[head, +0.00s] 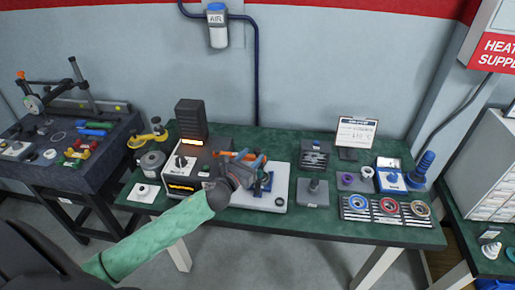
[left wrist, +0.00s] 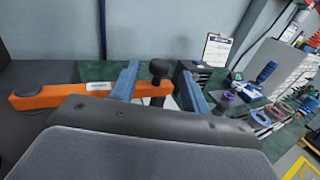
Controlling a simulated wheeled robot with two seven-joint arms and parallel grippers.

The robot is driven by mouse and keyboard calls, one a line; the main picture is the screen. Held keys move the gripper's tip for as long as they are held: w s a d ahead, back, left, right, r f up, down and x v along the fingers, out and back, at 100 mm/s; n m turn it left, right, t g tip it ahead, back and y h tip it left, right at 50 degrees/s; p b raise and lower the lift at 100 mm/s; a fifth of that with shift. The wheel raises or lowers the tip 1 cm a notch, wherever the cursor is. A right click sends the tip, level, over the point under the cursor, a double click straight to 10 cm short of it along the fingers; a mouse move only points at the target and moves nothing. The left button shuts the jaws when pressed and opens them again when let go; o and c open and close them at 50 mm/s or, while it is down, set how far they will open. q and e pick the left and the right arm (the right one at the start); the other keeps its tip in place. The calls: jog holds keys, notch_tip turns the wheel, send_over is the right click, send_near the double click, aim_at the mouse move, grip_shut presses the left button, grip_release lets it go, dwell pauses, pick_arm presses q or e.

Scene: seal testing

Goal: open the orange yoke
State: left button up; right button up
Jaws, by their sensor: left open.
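The orange yoke (head: 229,154) is a bar lying across the test fixture on the green bench. In the left wrist view the yoke (left wrist: 50,97) runs from the left to a black knob (left wrist: 158,69) that stands upright at its right end. My left gripper (head: 260,170) is over the fixture, its blue fingers apart. In the left wrist view the open left gripper (left wrist: 158,90) has one finger on each side of the knob; I cannot tell whether either touches it. The gripper body hides the lower part of the fixture. My right gripper is not in view.
A dark box (head: 190,119) stands behind the fixture at left. To the right are a grey block (head: 313,193), a tray of coloured rings (head: 387,209), a clipboard (head: 356,131) and a blue spring-like part (head: 425,162). The front right bench edge is clear.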

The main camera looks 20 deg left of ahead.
aim_at(256, 152)
pick_arm(q)
jog(key=shift+w+d+p, duration=0.15)
jog(key=shift+w+p, duration=0.25)
jog(key=shift+w, duration=0.7)
jog(key=shift+w+d+p, duration=0.1)
jog(key=shift+w+p, duration=0.25)
jog(key=shift+w, duration=0.75)
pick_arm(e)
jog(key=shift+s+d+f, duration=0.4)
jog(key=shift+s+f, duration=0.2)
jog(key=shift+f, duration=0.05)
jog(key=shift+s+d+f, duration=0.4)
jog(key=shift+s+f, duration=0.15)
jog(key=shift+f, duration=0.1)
pick_arm(q)
grip_shut()
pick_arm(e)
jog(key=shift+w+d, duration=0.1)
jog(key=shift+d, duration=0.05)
